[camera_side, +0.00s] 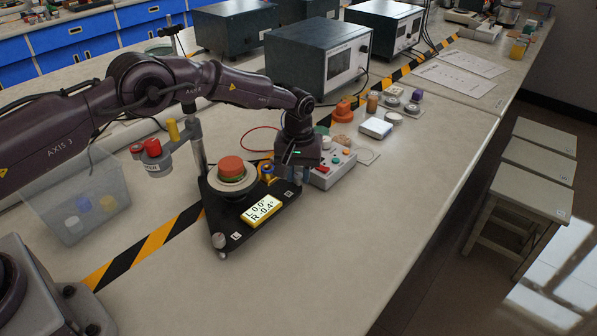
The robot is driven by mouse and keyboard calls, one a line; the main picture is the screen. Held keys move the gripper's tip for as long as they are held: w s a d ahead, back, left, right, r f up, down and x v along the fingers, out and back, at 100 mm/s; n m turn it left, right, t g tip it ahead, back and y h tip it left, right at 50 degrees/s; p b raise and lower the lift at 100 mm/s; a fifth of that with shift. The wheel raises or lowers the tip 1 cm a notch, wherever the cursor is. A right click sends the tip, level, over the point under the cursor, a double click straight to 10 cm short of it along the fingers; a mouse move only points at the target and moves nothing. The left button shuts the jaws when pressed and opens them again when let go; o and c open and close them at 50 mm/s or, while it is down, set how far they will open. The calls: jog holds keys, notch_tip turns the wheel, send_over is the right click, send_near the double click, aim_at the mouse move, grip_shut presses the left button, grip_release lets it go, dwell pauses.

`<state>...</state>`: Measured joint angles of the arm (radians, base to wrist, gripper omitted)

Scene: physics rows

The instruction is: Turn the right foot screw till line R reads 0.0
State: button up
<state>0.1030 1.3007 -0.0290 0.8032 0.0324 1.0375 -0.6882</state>
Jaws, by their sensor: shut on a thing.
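A black triangular levelling plate (228,208) stands on the bench. On it sits a yellow-framed readout (262,209) showing L 0.0° and R -0.4°. A round piece with an orange-red top (231,166) stands on the plate behind the readout. The left foot screw (219,241) is at the front corner near the L label. My gripper (290,176) points down at the right corner, by the R label (289,194). It is shut on the right foot screw, which is mostly hidden by the fingers.
A control box with buttons (333,168) stands close right of my gripper. A clear bin (75,200) is farther left. The bench in front is clear.

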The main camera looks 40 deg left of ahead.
jog(key=m, duration=0.9)
jog(key=shift+m, duration=0.3)
jog(key=m, duration=0.5)
jog(key=shift+m, duration=2.5)
jog(key=o, duration=0.9)
jog(key=shift+o, duration=0.2)
jog(key=shift+r, duration=0.1)
